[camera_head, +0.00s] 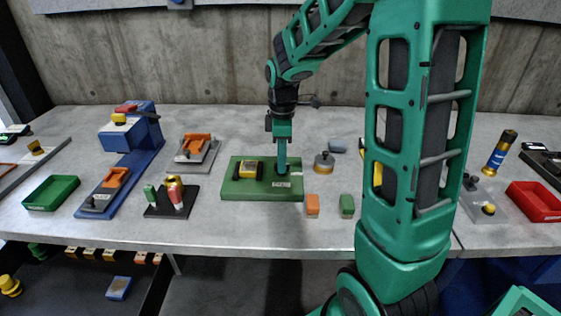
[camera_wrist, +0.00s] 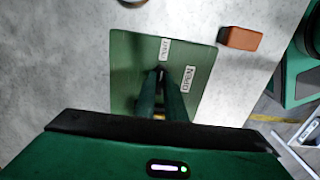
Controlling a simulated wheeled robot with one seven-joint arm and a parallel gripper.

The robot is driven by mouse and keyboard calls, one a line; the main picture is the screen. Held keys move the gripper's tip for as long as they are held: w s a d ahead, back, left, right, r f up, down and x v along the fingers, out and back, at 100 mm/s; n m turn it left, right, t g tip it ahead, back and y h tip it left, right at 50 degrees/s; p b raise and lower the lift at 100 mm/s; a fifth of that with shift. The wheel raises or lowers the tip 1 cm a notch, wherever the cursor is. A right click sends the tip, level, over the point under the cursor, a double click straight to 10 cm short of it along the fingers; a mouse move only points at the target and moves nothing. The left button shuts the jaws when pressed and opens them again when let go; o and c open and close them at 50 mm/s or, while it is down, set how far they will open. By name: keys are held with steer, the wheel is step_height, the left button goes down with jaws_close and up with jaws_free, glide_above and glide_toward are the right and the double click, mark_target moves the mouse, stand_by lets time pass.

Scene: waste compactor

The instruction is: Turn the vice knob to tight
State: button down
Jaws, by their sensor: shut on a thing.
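The vice is a flat green board (camera_head: 230,190) lying on the table in the middle of the head view. A yellow block with dark parts (camera_head: 247,170) sits on its left half. The dark vice knob (camera_head: 283,184) is on the right half, mostly hidden by my gripper (camera_head: 281,172). My gripper points straight down and is shut on the knob. In the wrist view, the fingers (camera_wrist: 161,72) meet over the board (camera_wrist: 125,65), near two white labels (camera_wrist: 187,79); one seems to read OPEN. The fingers hide the knob there.
An orange block (camera_head: 313,205) and a green block (camera_head: 347,206) stand right of the board. A round grey-orange piece (camera_head: 324,163) lies behind them. A black stand with coloured cylinders (camera_head: 172,198) is at left.

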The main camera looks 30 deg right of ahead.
steer(key=c, duration=1.8)
jaws_free()
steer(key=shift+r, duration=0.1)
step_height(320, 180, up, 11)
steer(key=shift+f, duration=0.2)
